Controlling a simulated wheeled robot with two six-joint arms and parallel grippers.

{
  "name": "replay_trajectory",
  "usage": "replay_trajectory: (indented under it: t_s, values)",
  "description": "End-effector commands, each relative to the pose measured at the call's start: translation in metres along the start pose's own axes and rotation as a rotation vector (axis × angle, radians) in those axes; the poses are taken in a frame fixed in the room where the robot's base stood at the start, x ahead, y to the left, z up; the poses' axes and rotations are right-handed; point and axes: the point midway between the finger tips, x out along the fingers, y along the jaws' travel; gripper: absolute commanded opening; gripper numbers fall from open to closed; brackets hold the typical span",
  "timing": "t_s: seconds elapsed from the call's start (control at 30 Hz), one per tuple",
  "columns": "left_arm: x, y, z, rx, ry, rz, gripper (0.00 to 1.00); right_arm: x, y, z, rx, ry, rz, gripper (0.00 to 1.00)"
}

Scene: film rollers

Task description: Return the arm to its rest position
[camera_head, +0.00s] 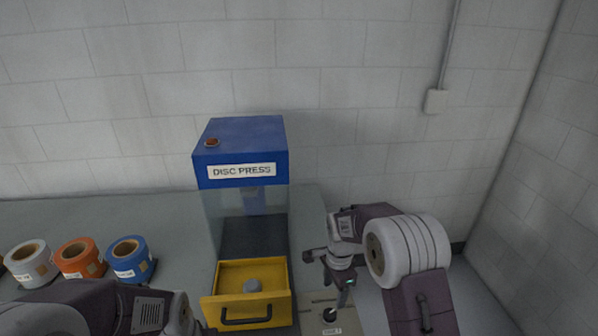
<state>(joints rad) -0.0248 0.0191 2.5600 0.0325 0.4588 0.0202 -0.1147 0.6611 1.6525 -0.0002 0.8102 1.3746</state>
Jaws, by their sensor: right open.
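My right arm comes in from the lower right. Its gripper (329,272) is open and empty, pointing down, to the right of the yellow drawer (222,308) and apart from it. A pale panel (314,320) with a small label lies below this gripper. My left arm shows at the lower left edge. Its fingers are hidden or out of the picture.
A blue disc press (240,138) with a red button (212,142) stands on the grey table (100,215). White, orange (79,259) and blue (129,260) rolls stand at left.

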Motion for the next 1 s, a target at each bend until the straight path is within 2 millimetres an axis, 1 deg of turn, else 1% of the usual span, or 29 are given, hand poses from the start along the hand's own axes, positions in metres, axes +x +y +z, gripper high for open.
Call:
replay_trajectory:
  t_s: [0.03,0.07,0.1,0.17,0.23,0.27,0.3,0.33,0.37,0.4,0.5,0.53,0.6,0.7,0.8,1.0]
  values:
    - [0.0,0.0,0.0,0.0,0.0,0.0,0.36,-0.015,-0.006,-0.004,0.007,0.007,-0.034,0.59]
    - [0.0,0.0,0.0,0.0,0.0,0.0,0.36,-0.025,-0.006,-0.007,0.013,0.011,-0.054,0.59]
    - [0.0,0.0,0.0,0.0,0.0,0.0,0.36,-0.038,0.002,-0.009,0.022,0.014,-0.066,0.59]
    - [0.0,0.0,0.0,0.0,0.0,0.0,0.36,-0.055,0.022,-0.01,0.033,0.016,-0.079,0.59]
    - [0.0,0.0,0.0,0.0,0.0,0.0,0.36,-0.067,0.056,-0.008,-0.046,0.021,-0.089,0.59]
    - [0.0,0.0,0.0,0.0,0.0,0.0,0.36,-0.069,0.071,-0.007,-0.105,0.024,-0.093,0.59]
    - [0.0,0.0,0.0,0.0,0.0,0.0,0.36,-0.07,0.091,-0.003,-0.205,0.029,-0.096,0.59]
    - [0.0,0.0,0.0,0.0,0.0,0.0,0.36,-0.069,0.108,0.0,-0.291,0.033,-0.096,0.59]
    - [0.0,0.0,0.0,0.0,0.0,0.0,0.36,-0.066,0.125,0.003,-0.387,0.037,-0.094,0.59]
    - [0.0,0.0,0.0,0.0,0.0,0.0,0.36,-0.061,0.145,0.007,-0.522,0.041,-0.089,0.59]
    - [0.0,0.0,0.0,0.0,0.0,0.0,0.36,-0.044,0.182,0.018,-0.838,0.039,-0.066,0.59]
    - [0.0,0.0,0.0,0.0,0.0,0.0,0.36,-0.04,0.189,0.02,-0.918,0.035,-0.058,0.59]
    - [0.0,0.0,0.0,0.0,0.0,0.0,0.36,-0.035,0.194,0.022,-1.07,0.04,-0.056,0.59]
    - [0.0,0.0,0.0,0.0,0.0,0.0,0.36,-0.035,0.188,0.02,-1.197,0.063,-0.069,0.59]
    - [0.0,0.0,0.0,0.0,0.0,0.0,0.36,-0.035,0.187,0.02,-1.238,0.065,-0.069,0.59]
    - [0.0,0.0,0.0,0.0,0.0,0.0,0.36,-0.035,0.187,0.02,-1.239,0.065,-0.068,0.59]
